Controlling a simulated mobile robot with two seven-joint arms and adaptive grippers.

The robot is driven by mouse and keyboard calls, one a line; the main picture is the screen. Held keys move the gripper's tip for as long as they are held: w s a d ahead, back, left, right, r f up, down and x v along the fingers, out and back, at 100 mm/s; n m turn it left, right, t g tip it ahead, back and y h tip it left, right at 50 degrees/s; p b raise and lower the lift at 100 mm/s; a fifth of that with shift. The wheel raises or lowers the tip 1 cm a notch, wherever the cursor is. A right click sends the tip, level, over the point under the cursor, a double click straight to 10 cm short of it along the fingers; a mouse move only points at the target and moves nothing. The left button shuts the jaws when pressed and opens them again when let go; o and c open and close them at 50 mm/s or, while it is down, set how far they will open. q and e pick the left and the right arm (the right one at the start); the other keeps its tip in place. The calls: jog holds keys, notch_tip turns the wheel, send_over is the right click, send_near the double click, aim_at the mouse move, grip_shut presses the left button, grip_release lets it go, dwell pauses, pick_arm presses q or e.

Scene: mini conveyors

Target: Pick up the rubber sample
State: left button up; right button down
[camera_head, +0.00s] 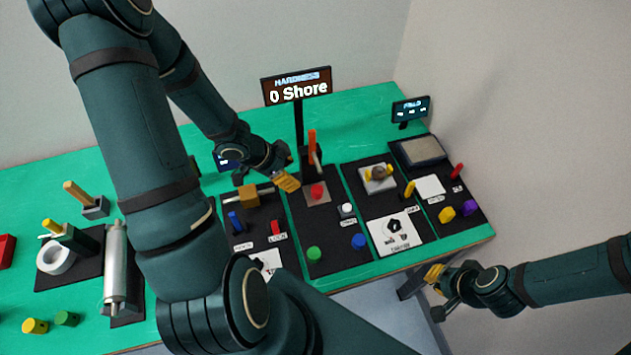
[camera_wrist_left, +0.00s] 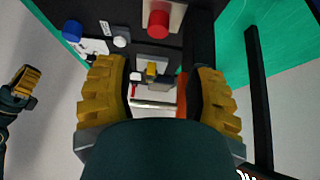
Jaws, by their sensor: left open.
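Which piece is the rubber sample is not marked legibly. At the hardness station, a red cylinder (camera_head: 317,190) stands on a small plate below the "0 Shore" display (camera_head: 298,88). A green cylinder (camera_head: 314,254) and a blue cylinder (camera_head: 358,242) stand nearer the front edge. My left gripper (camera_head: 287,181) is above the station's left side, beside the red cylinder. In the left wrist view, my left gripper (camera_wrist_left: 158,95) is open and empty, with the red cylinder (camera_wrist_left: 158,24) beyond its fingertips. My right gripper (camera_head: 435,276) hangs off the table's front right; its jaw gap is unclear.
An orange lever (camera_head: 311,143) rises behind the red cylinder. A white knob (camera_head: 347,209) stands right of it. Other stations on black mats fill both sides, with a small field display (camera_head: 411,110) at back right. Bare green tabletop (camera_head: 362,106) shows behind.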

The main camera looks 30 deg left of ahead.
pick_arm(q)
jog(key=b, duration=0.5)
send_near(317, 189)
jog(key=x, duration=0.4)
jog(key=shift+s+f, duration=0.1)
jog(key=shift+w+d+f+b, duration=0.25)
jog(key=shift+w+f+b, duration=0.05)
jog(key=shift+f+b, duration=0.1)
jog(key=b+x, duration=0.3)
jog(key=x, duration=0.1)
jog(key=shift+a+f, duration=0.1)
jog(key=shift+f, duration=0.05)
jog(key=shift+w+d+f+b, duration=0.2)
jog(key=shift+f+b, duration=0.15)
jog(key=shift+f, duration=0.1)
grip_shut()
jog(key=shift+d+r, duration=0.1)
